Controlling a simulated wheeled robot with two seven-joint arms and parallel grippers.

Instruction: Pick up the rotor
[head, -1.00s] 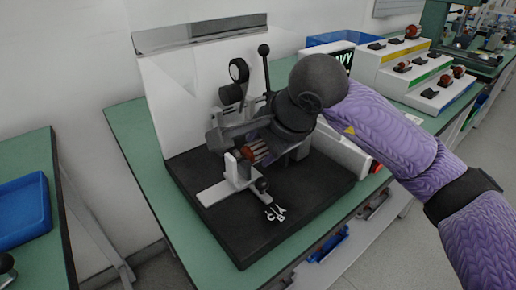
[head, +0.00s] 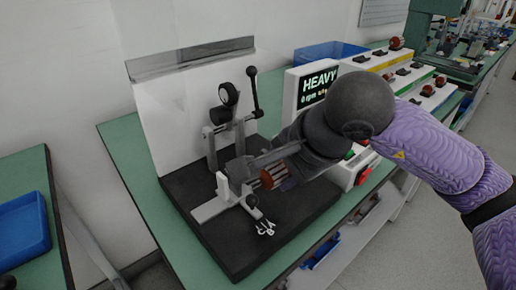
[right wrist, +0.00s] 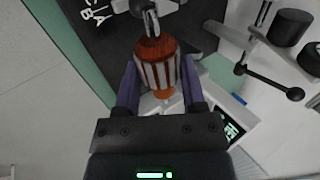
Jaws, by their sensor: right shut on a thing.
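The rotor (head: 273,177) is a short cylinder with copper-red and silver stripes. In the right wrist view the rotor (right wrist: 157,66) sits between the two purple fingers of my right gripper (right wrist: 160,88), which is shut on it. In the head view my right gripper (head: 277,165) reaches in from the right, with the rotor just above the black base. The rotor is close to the light grey stand (head: 223,186), and I cannot tell whether they touch. My left gripper is not in view.
The black base (head: 238,250) carries a post with a dial (head: 228,94) and a black-knobbed lever. A screen (head: 320,88) reading "HEAVY 0 rpm" stands behind my right arm. Sloped racks with several rotors (head: 428,90) are at the back right. A blue tray (head: 22,228) is far left.

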